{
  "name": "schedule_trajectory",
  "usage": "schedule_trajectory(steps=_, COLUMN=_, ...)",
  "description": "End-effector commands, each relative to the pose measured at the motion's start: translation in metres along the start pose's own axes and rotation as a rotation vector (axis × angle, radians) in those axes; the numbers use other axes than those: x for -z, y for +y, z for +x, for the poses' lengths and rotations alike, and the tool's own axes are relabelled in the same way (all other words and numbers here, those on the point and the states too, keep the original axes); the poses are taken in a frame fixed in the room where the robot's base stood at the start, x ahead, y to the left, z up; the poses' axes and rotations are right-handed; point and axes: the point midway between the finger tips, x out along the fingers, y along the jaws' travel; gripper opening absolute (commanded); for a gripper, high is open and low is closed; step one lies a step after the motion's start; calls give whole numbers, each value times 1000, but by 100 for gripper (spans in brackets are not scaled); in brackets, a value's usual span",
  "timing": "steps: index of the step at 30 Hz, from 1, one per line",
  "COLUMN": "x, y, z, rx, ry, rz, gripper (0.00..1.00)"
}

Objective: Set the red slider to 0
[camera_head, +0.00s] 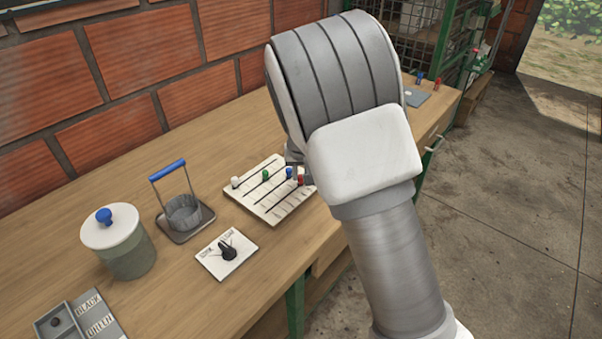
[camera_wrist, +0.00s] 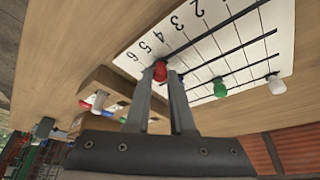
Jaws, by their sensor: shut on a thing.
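The white slider board (camera_head: 270,205) lies on the workbench with several knobs in parallel slots. The red slider's knob (camera_wrist: 160,71) is between my fingertips (camera_wrist: 160,78) in the wrist view, and my gripper is shut on it. The knob is at the high-number end of its slot, near the printed 6. In the head view the red knob (camera_head: 301,180) is at the board's right, beside my gripper, which is mostly hidden by my arm. The blue knob (camera_head: 289,173), green knob (camera_head: 265,174) and white knob (camera_head: 235,181) stand to its left.
A dial plate (camera_head: 228,253), a wire basket with blue handle (camera_head: 184,212), a lidded jar (camera_head: 120,247) and a labelled box (camera_head: 82,318) stand left on the bench. A brick wall runs behind. Bare bench (camera_head: 180,295) lies at the front.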

Motion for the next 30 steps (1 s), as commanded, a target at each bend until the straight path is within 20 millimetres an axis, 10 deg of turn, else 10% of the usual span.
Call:
schedule_trajectory(steps=23, x=0, y=0, z=0, rx=0, ry=1, rz=0, gripper=0)
schedule_trajectory(steps=30, x=-21, y=-26, z=-14, rx=2, ry=-2, rz=-6, gripper=0)
